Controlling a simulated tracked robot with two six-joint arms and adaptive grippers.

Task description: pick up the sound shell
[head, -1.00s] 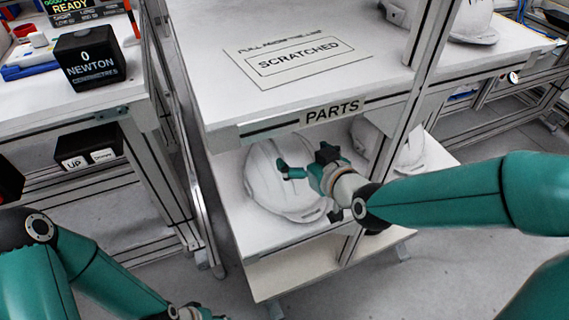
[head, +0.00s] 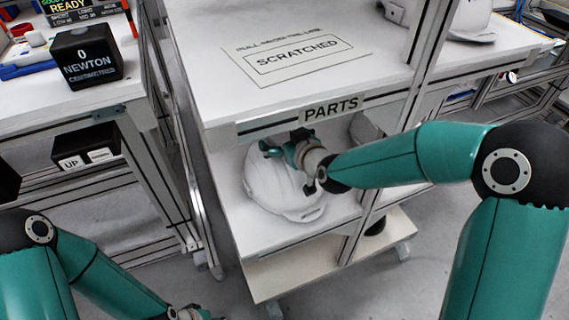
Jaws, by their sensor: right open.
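A white helmet shell (head: 277,192) sits on the lower shelf of the rack, below the PARTS label. No mark on it shows whether it is the sound one. My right gripper (head: 284,145) is open at the upper part of this shell, under the upper shelf's front edge. It overlaps the shell in the picture; I cannot tell whether it touches. My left gripper (head: 194,313) shows only in part at the bottom edge, away from the shells, and its jaws cannot be made out.
The upper shelf (head: 225,85) carries a SCRATCHED label (head: 305,52) and is bare around it. A rack post (head: 419,60) stands right of the shell. Another white shell (head: 470,18) is at the upper right. A bench with a black NEWTON box (head: 88,60) is at left.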

